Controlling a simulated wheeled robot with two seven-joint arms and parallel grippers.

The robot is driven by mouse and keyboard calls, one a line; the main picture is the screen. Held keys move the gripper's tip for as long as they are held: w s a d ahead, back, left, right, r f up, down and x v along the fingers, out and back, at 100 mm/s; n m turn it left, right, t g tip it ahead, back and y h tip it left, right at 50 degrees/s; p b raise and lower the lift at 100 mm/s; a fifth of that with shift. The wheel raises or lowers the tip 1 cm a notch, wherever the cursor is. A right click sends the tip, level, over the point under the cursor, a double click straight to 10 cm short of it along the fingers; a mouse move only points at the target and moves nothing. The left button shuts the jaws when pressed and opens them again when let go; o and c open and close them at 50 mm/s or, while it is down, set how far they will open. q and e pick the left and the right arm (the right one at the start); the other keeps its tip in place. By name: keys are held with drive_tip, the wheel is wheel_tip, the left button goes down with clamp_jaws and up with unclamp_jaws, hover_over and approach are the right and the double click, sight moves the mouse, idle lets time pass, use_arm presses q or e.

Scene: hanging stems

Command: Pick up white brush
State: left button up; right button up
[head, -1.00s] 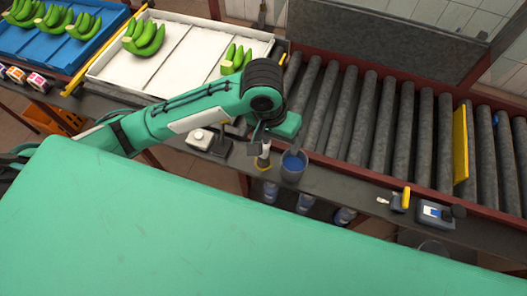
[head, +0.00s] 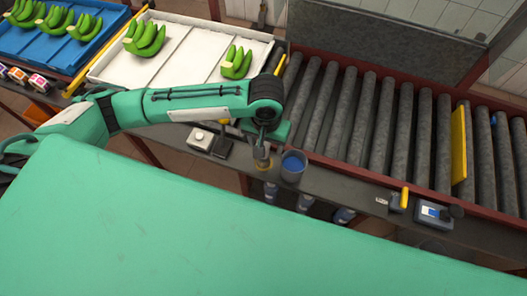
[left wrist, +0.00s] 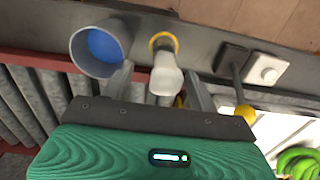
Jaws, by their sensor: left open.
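The white brush (left wrist: 165,73) shows in the left wrist view, its pale body standing up out of a yellow-ringed holder (left wrist: 163,41). In the head view the gripper mostly hides the brush, and the yellow ring (head: 267,165) shows just below it. My left gripper (head: 262,152) is over the brush, pointing down. In the left wrist view its open fingers (left wrist: 160,88) stand on either side of the brush, with a gap visible. Whether either finger touches it I cannot tell. My right gripper is in neither view.
A grey cup with blue inside (head: 293,167) stands close to the right of the brush. A white button box (head: 200,138) is to the left. Behind are a roller conveyor (head: 375,110) and a white tray with bananas (head: 190,58). A blue-screened device (head: 433,214) sits at the right.

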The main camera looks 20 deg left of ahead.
use_arm(q)
drive_tip(key=f, duration=0.2)
drive_tip(key=f+p, duration=0.1)
drive_tip(key=f, duration=0.1)
drive_tip(key=shift+w+a+f+p, duration=0.1)
drive_tip(key=shift+w+a+p, duration=0.05)
drive_tip(key=shift+a+p, duration=0.2)
drive_tip(key=shift+f, duration=0.6)
drive_tip(key=c, duration=1.2)
drive_tip(key=shift+o, duration=0.2)
drive_tip(key=shift+r, duration=0.15)
drive_tip(key=shift+r, duration=0.6)
wheel_tip(320, 180, up, 19)
drive_tip(key=b, duration=0.2)
drive_tip(key=shift+f, duration=0.15)
